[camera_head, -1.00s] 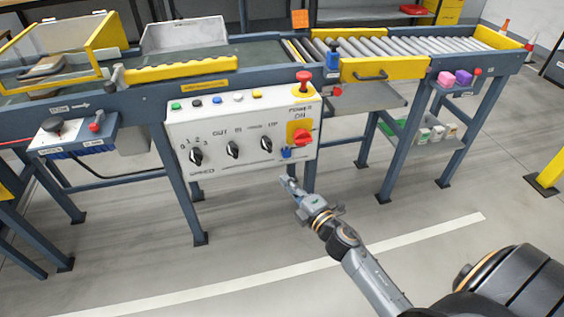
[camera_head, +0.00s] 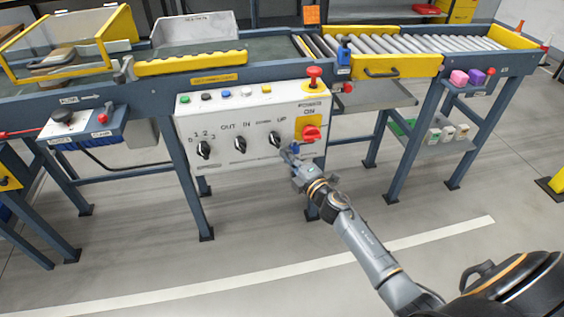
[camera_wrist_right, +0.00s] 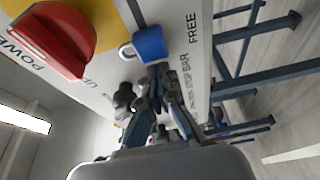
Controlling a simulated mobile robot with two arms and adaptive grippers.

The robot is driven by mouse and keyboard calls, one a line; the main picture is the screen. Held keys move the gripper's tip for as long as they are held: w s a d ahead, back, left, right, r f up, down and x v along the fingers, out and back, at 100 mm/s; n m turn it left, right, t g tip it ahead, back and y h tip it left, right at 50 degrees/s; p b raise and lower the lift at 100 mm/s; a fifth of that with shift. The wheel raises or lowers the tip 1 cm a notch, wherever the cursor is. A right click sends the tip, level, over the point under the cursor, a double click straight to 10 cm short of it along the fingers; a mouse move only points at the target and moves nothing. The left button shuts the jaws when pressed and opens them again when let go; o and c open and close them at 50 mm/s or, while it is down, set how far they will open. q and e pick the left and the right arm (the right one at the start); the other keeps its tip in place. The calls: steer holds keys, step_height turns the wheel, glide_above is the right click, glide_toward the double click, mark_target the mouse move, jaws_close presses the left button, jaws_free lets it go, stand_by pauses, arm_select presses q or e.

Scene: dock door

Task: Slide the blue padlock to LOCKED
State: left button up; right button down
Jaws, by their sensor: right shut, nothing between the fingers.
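The blue padlock (camera_wrist_right: 149,43) sits on the white control panel (camera_head: 215,123), next to the printed word FREE, below the red rotary switch on its yellow plate. In the head view the padlock is mostly hidden behind my right gripper (camera_head: 288,152). In the right wrist view my right gripper (camera_wrist_right: 157,72) is shut and empty. Its fingertips are just at the padlock's lower edge; I cannot tell if they touch it. No LOCKED label is readable. My left gripper is not in view.
The red switch (camera_wrist_right: 62,38) is close beside the padlock; it also shows in the head view (camera_head: 311,133). A red mushroom button (camera_head: 314,73) stands on the panel's top right. Black knobs (camera_head: 240,145) line the panel's lower part. The floor in front is clear.

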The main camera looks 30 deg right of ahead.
steer(key=shift+s+d, duration=0.1)
steer(key=shift+d, duration=0.25)
steer(key=shift+d, duration=0.1)
steer(key=d, duration=0.2)
steer(key=s+d, duration=0.1)
steer(key=d, duration=0.1)
steer(key=shift+d, duration=0.25)
